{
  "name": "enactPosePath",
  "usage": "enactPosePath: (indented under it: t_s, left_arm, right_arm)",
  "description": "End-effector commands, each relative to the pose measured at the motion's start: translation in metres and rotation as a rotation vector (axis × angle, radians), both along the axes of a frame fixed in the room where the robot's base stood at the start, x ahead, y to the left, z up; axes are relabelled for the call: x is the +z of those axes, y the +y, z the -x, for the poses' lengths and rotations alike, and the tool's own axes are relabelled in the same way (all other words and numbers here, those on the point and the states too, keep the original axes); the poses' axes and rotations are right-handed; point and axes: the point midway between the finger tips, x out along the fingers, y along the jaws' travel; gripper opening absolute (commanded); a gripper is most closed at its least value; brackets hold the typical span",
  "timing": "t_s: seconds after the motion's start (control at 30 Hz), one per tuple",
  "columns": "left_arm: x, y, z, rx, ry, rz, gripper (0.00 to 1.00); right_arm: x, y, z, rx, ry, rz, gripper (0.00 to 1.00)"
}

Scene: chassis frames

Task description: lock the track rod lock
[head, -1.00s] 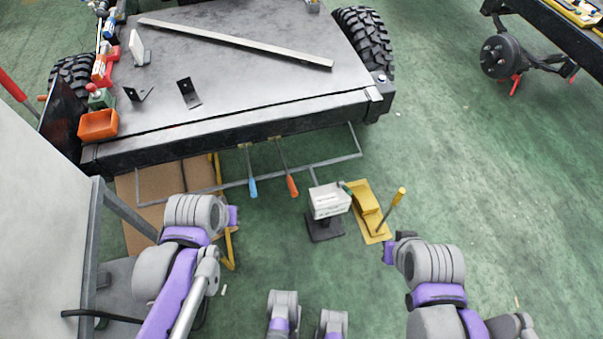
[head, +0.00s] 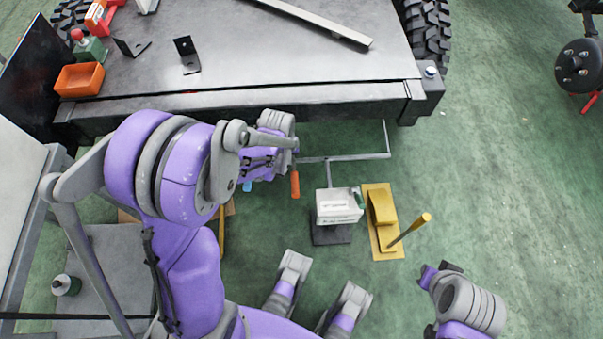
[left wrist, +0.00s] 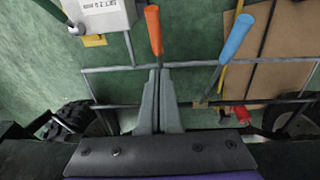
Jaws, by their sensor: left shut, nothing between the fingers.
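Two levers hang under the front edge of the chassis table; I cannot tell from their looks which is the track rod lock. One has an orange handle (head: 295,185), also in the left wrist view (left wrist: 153,30); the other a blue handle (left wrist: 237,38), mostly hidden by my left arm in the head view. My left gripper (left wrist: 157,72) is shut and empty, its fingertips in line with the orange-handled lever's shaft, just below the handle in the wrist view. Whether they touch it is unclear. My right gripper (head: 440,270) is low at right, away from the levers, its jaws unclear.
A thin grey frame (head: 345,157) runs below the table edge by the levers. A white box (head: 338,205) on a dark stand and a yellow pedal plate (head: 380,225) with a lever stand to the right. An orange bin (head: 79,80) sits on the table.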

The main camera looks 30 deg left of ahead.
Motion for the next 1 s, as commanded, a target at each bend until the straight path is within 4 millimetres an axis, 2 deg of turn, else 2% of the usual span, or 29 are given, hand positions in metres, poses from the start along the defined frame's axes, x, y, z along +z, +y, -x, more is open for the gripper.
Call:
enactPosePath:
  t_s: [0.23,0.37,0.47,0.87,1.0]
  left_arm:
    - [0.001,0.0,0.0,-0.001,0.0,0.0,0.0]
    - [-0.005,0.0,-0.001,-0.001,0.0,0.0,0.0]
    - [-0.018,0.0,-0.003,-0.002,0.0,0.0,0.0]
    - [-0.101,0.002,-0.017,-0.002,0.001,0.0,0.0]
    - [-0.121,-0.005,-0.013,-0.004,0.0,-0.001,0.0]
  right_arm:
    - [0.001,0.0,0.0,0.0,0.0,0.0,0.0]
    - [-0.002,0.0,0.0,0.0,0.001,0.0,0.0]
    - [-0.007,0.0,0.0,0.0,0.002,0.0,0.0]
    - [-0.037,0.0,-0.003,0.0,0.013,0.0,0.0]
    - [-0.045,0.0,-0.004,0.0,0.015,0.0,0.0]
